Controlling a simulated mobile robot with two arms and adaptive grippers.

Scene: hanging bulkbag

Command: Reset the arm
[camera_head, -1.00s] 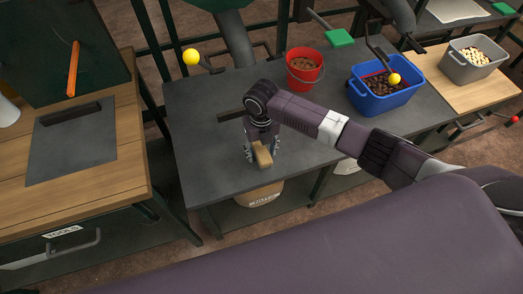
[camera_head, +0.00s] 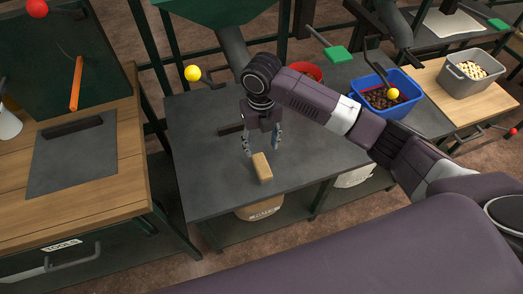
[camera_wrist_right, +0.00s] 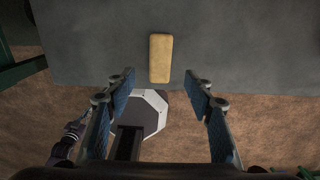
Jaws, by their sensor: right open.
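My right gripper (camera_head: 262,146) is open and empty above the dark grey table (camera_head: 210,185), with its fingers apart. A tan block (camera_head: 262,168) rests on the table near its front edge, just below and in front of the fingertips. In the right wrist view the tan block (camera_wrist_right: 160,58) lies on the table beyond the gap between the open fingers (camera_wrist_right: 160,86), apart from both. My left gripper does not show.
A blue bin (camera_head: 398,101) with dark contents and a red bucket (camera_head: 308,70), partly hidden by my arm, stand on the table. A grey bin (camera_head: 468,76) is at right. A wooden workbench (camera_head: 115,170) is at left. A sack (camera_head: 258,209) sits under the table.

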